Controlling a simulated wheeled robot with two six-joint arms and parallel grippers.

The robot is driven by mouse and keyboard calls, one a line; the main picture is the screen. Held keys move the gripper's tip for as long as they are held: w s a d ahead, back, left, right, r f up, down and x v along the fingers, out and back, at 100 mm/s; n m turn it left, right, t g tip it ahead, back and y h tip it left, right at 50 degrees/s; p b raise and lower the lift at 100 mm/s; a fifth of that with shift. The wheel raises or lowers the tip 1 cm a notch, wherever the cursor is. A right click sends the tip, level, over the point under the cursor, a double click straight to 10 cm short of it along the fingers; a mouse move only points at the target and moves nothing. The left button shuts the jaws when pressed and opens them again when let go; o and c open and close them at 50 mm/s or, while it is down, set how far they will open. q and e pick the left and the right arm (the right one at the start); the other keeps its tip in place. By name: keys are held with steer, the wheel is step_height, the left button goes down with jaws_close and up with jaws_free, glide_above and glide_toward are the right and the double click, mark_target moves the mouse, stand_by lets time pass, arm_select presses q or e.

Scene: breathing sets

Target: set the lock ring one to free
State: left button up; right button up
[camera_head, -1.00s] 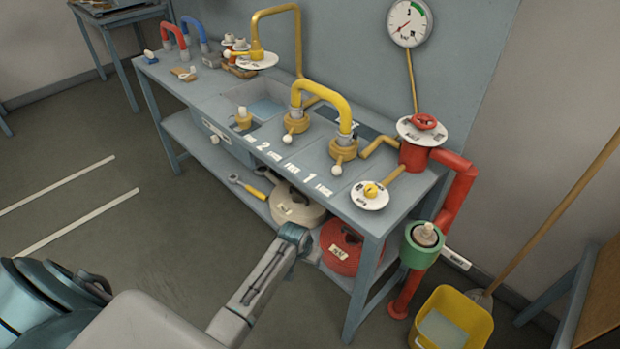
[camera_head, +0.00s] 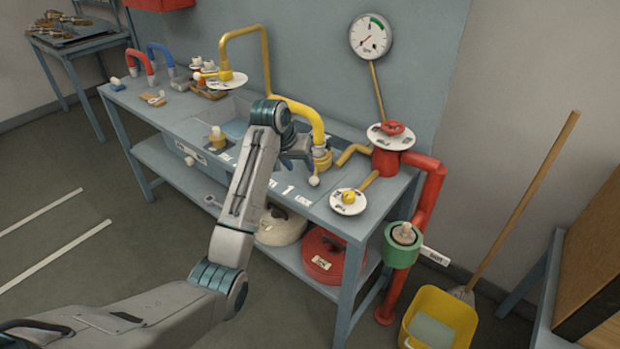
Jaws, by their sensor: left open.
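Lock ring one (camera_head: 322,160) is a brass-yellow collar at the bench end of the thick yellow bent hose (camera_head: 308,111). Its lever with a white ball (camera_head: 314,181) points toward the bench's front edge, near the white "1" marking (camera_head: 289,190). My left arm reaches over the bench from the lower left. My left gripper (camera_head: 298,152) is open, just left of lock ring one and partly hidden by its own wrist. I cannot tell whether it touches the ring. My right gripper is out of view.
A white dial with a yellow knob (camera_head: 348,202) sits right of the ring. A red valve (camera_head: 391,136) and gauge (camera_head: 370,36) stand behind. A yellow bucket (camera_head: 439,320) and broom are on the floor at right. Red and blue hoses stand at far left.

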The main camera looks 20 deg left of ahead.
mark_target(312, 178)
arm_select(q)
steer(key=x, duration=0.3)
steer(key=p+x, duration=0.1)
steer(key=x, duration=0.2)
steer(key=w+x, duration=0.1)
steer(key=x, duration=0.2)
steer(key=shift+w+d+f+p, duration=0.1)
steer(key=shift+w+d+p, duration=0.1)
steer(key=shift+p, duration=0.2)
jaws_close()
